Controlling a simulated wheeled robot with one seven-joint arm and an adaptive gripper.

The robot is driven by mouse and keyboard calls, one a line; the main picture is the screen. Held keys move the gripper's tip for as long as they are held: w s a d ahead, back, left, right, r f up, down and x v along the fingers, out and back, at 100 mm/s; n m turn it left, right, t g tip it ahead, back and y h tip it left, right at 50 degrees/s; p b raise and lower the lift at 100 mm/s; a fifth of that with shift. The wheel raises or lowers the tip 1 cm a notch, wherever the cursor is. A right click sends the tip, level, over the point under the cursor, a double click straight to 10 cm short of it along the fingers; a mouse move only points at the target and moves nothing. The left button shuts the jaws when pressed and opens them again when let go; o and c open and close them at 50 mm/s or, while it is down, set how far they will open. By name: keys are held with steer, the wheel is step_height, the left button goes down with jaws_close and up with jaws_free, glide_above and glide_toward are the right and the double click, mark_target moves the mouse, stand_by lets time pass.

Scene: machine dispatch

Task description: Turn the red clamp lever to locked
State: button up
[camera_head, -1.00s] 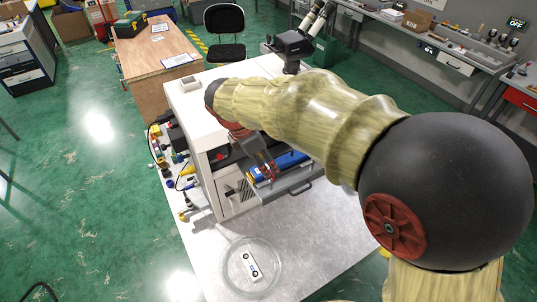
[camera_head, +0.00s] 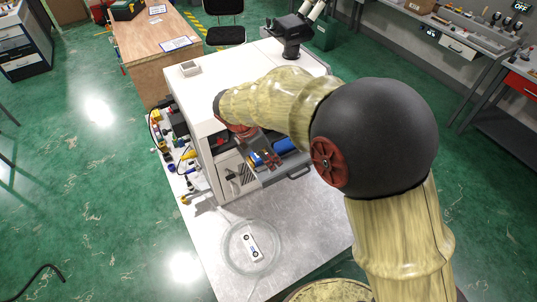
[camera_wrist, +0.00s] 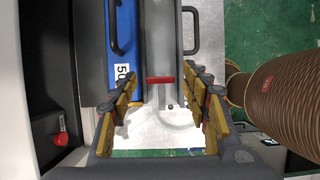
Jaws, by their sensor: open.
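My gripper (camera_wrist: 163,105) is open, with its fingers well apart. It points down over the pulled-out drawer (camera_head: 290,172) of the white machine (camera_head: 205,120). In the wrist view a short red bar (camera_wrist: 160,80) lies across a grey strip between the fingers, with a gap on each side. It looks like the red clamp lever, but its pivot and position marks do not show clearly. A blue block (camera_wrist: 122,45) with a label reading "50" and a black handle lies beside the strip. In the head view my arm partly hides the gripper and drawer.
A red knob (camera_wrist: 61,138) sits on the machine's dark panel, left of the gripper. A clear round dish (camera_head: 249,247) holding a white part stands on the metal bench. A microscope (camera_head: 295,30) stands behind the arm. Loose tools crowd the machine's left side.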

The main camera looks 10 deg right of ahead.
steer(key=shift+c, duration=0.3)
steer(key=c, duration=1.1)
steer(key=shift+m, duration=0.4)
steer(key=m+g, duration=0.1)
steer(key=m+p, duration=0.1)
steer(key=m, duration=0.1)
steer(key=shift+w+m+g+h+p, duration=0.15)
steer(key=shift+m+g+h+p, duration=0.15)
steer(key=shift+g, duration=0.1)
steer(key=m, duration=0.2)
steer(key=m+g+p, duration=0.1)
steer(key=m, duration=0.1)
steer(key=shift+w+m+g, duration=0.1)
steer(key=shift+m+g, duration=0.2)
steer(key=m, duration=0.2)
steer(key=m+g+y, duration=0.1)
steer(key=m, duration=0.1)
steer(key=shift+w+d+g+p, duration=0.1)
steer(key=shift+g+p, duration=0.2)
steer(key=shift+p, duration=0.05)
steer(key=shift+m+g+y, duration=0.4)
steer(key=shift+m+y, duration=0.5)
steer(key=shift+m, duration=1.6)
